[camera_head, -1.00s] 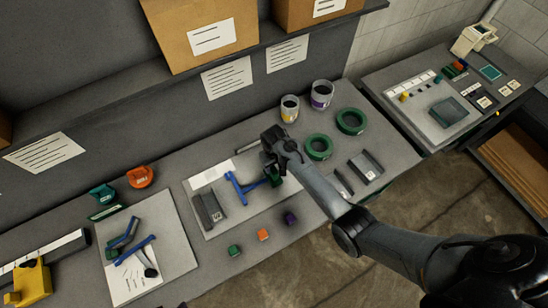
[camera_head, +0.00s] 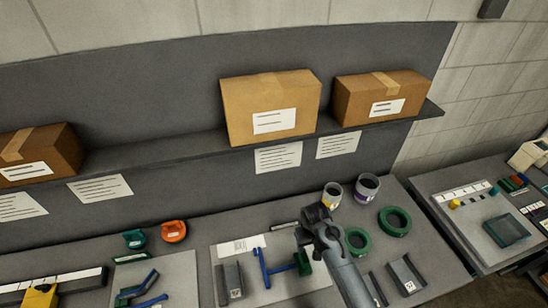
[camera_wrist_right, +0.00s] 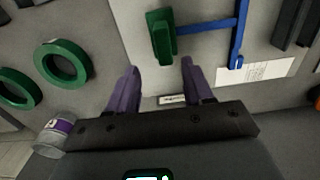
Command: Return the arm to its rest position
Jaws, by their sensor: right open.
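My right gripper (camera_head: 316,222) is over the bench, seen from behind in the head view. In the right wrist view its two purple fingers stand apart, open, with nothing between them (camera_wrist_right: 160,82). A green block (camera_wrist_right: 160,36) and a blue T-shaped tool (camera_wrist_right: 210,24) lie beyond the fingertips, apart from them. In the head view the green block (camera_head: 304,262) and blue tool (camera_head: 264,268) lie on a pale mat left of my right arm. My left arm and gripper are not in view.
Two green rings (camera_head: 395,221) (camera_head: 357,241) and two cups (camera_head: 332,195) (camera_head: 367,187) stand close to the right gripper. A shelf (camera_head: 190,152) with cardboard boxes (camera_head: 270,105) runs above the bench's back. Grey channel pieces (camera_head: 406,275) lie at the right front.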

